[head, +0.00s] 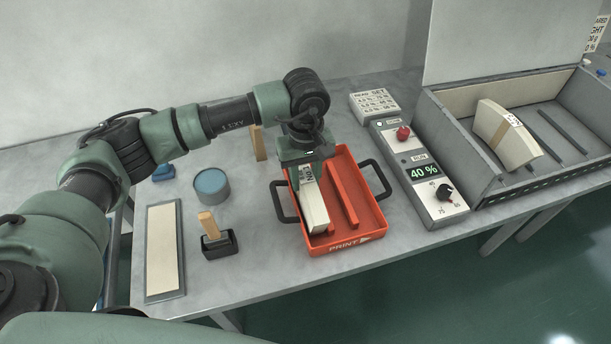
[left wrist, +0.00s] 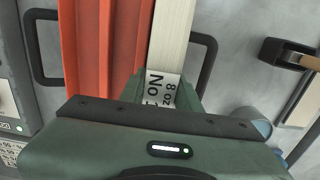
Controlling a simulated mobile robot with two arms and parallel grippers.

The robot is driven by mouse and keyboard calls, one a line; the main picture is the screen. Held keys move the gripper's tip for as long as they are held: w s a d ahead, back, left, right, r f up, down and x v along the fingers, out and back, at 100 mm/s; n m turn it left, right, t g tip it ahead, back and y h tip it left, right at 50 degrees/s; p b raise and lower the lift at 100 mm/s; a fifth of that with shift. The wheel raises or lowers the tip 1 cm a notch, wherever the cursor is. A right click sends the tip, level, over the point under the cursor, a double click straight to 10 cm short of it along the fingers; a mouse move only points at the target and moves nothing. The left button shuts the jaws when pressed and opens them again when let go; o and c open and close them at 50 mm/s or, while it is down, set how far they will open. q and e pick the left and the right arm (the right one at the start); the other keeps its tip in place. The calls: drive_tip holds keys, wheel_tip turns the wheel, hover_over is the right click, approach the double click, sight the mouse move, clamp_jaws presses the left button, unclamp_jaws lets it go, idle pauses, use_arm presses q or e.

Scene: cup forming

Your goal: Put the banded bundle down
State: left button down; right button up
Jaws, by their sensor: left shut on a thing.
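My left gripper (head: 306,164) is above the back left part of the orange-red tray (head: 372,222), pointing down. It is shut on a pale bundle (head: 315,208), gripping its far end. In the left wrist view the bundle (left wrist: 173,35) runs away from between the fingers (left wrist: 164,88), with a white label reading "8 oz No 1". The bundle lies lengthwise along the tray's left side, left of the raised red divider (head: 343,193). I cannot tell whether it touches the tray floor. No band shows clearly on it. My right gripper is out of view.
A second pale bundle with a tan band (head: 505,134) leans in the grey open box (head: 480,191). A control panel (head: 431,186) reading 40 % stands right of the tray. Left are a stamp (head: 215,236), a blue-topped tin (head: 211,186) and a cream pad (head: 163,250).

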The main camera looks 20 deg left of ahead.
use_arm(q)
drive_tip(key=shift+f, duration=0.15)
drive_tip(key=c, duration=1)
unclamp_jaws()
drive_tip(key=shift+f, duration=0.1)
drive_tip(key=shift+r, duration=0.5)
wheel_tip(320, 180, up, 11)
drive_tip(key=b, duration=0.3)
drive_tip(key=shift+r, duration=0.15)
